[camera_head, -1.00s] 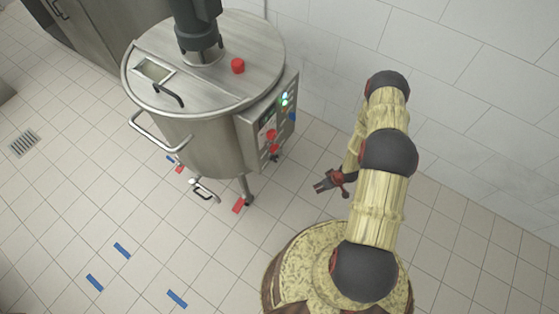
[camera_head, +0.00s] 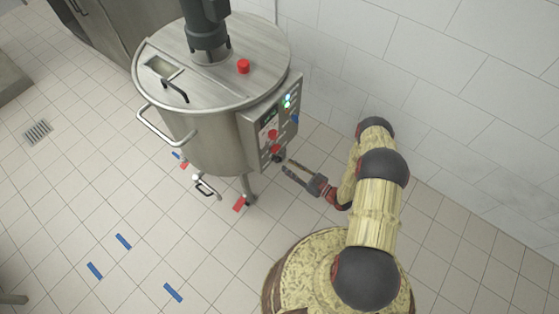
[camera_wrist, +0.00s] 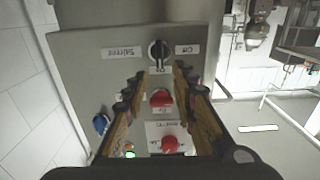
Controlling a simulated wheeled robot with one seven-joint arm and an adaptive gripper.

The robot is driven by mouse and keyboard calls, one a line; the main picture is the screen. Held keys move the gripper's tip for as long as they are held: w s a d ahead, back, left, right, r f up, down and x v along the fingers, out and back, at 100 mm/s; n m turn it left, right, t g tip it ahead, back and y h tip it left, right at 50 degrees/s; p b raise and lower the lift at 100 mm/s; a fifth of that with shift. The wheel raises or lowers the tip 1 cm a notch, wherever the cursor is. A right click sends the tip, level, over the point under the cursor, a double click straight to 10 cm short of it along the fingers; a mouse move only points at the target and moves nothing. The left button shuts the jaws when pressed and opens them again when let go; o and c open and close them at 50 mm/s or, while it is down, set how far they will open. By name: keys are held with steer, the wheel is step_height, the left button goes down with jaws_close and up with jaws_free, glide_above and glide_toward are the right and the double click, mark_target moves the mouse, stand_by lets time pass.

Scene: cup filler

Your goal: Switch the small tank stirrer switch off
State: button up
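The small tank (camera_head: 205,140) is a steel vessel with a control panel (camera_head: 252,135) on its right side. In the wrist view the panel (camera_wrist: 85,75) appears upside down. A black rotary stirrer switch (camera_wrist: 159,50) sits between a "Stirrer" label (camera_wrist: 122,52) and an "Off" label (camera_wrist: 187,49). Its handle looks roughly vertical in that view. My gripper (camera_head: 288,167) is open and empty, just right of the panel's lower end. In the wrist view its two fingers (camera_wrist: 161,78) point at the switch, one on each side of it, apparently short of touching.
Two red knobs (camera_wrist: 161,98) (camera_wrist: 170,144) and a blue knob (camera_wrist: 101,122) stick out of the panel near the fingers. A green light (camera_wrist: 129,154) is lit. A tiled wall (camera_head: 400,80) stands behind.

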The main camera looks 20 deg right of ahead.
mark_target(276, 160)
steer(key=x, duration=0.6)
steer(key=shift+w+b, duration=0.15)
steer(key=shift+b, duration=0.3)
steer(key=shift+a, duration=0.15)
steer(key=shift+c, duration=0.8)
jaws_close()
